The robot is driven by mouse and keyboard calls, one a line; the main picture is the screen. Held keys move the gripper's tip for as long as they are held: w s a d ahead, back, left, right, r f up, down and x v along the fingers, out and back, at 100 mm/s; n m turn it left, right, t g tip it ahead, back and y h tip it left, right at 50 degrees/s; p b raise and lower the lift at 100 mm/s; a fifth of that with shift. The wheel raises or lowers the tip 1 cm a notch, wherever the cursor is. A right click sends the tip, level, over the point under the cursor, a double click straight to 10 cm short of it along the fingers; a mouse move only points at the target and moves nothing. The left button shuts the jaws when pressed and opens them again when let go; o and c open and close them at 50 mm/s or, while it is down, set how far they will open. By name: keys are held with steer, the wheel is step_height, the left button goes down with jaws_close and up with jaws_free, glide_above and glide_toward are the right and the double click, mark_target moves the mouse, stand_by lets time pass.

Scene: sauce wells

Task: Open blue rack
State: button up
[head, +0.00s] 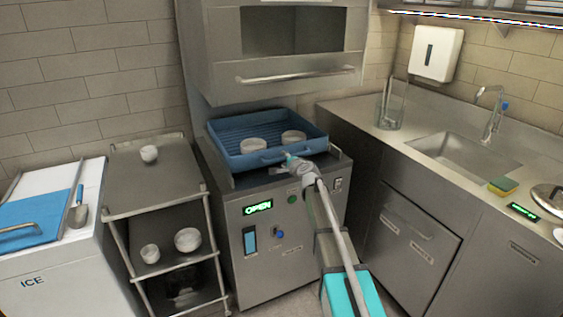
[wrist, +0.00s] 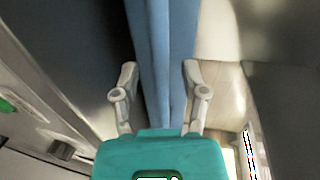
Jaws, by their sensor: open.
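The blue rack (head: 250,161) sits on top of the steel machine (head: 270,240) under its raised hood, with two white bowls (head: 254,145) (head: 293,136) in it. My gripper (head: 291,158) is at the rack's front wall, right of its middle. In the wrist view my gripper (wrist: 160,72) is open, its two fingers spread on either side of a blue strip of the rack (wrist: 165,30). I cannot tell whether the fingers touch it. The machine's lit green display (head: 257,207) reads "OPEN".
A steel shelf cart (head: 155,185) with bowls stands at the left, beside a white ice chest (head: 60,270). At the right is a counter with a sink (head: 465,155) and a glass container (head: 390,105). The steel hood (head: 290,75) hangs above the rack.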

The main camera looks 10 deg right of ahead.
steer(key=shift+x, duration=0.85)
steer(key=shift+c, duration=0.2)
jaws_close()
